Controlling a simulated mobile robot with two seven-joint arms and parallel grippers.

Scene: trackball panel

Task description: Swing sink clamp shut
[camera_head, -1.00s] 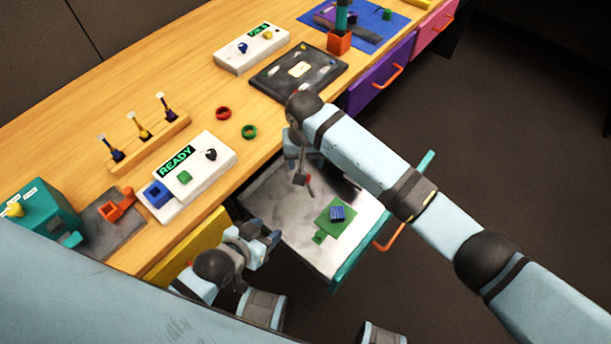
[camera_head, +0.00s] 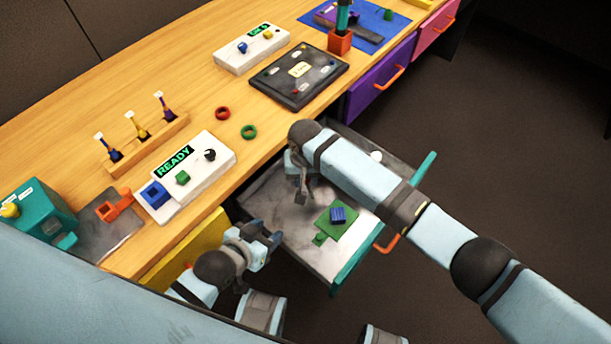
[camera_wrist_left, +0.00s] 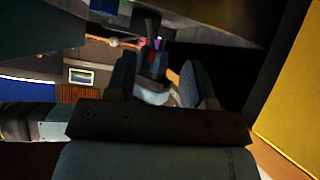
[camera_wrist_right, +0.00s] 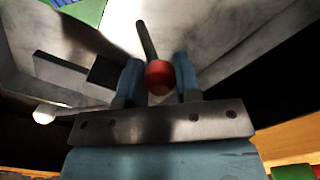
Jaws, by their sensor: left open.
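The open teal drawer (camera_head: 352,268) holds a green board (camera_head: 335,221) with a blue finned sink (camera_head: 338,214) on it. The clamp shows in the right wrist view as a dark lever (camera_wrist_right: 146,38) with a red knob (camera_wrist_right: 159,77) at its near end. My right gripper (camera_head: 303,198) is low over the drawer, left of the sink. In its wrist view its fingers (camera_wrist_right: 159,83) stand close on both sides of the red knob, seemingly shut on it. In the head view the knob is hidden. My left gripper (camera_head: 274,240) is open and empty by the drawer's left side.
My right arm crosses above the drawer and hides part of it. A white ball (camera_head: 376,156) shows near the drawer's back right. A READY panel (camera_head: 200,181) and a dark trackball panel (camera_head: 300,74) lie on the wooden bench. The yellow drawer (camera_head: 190,252) is close to my left arm.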

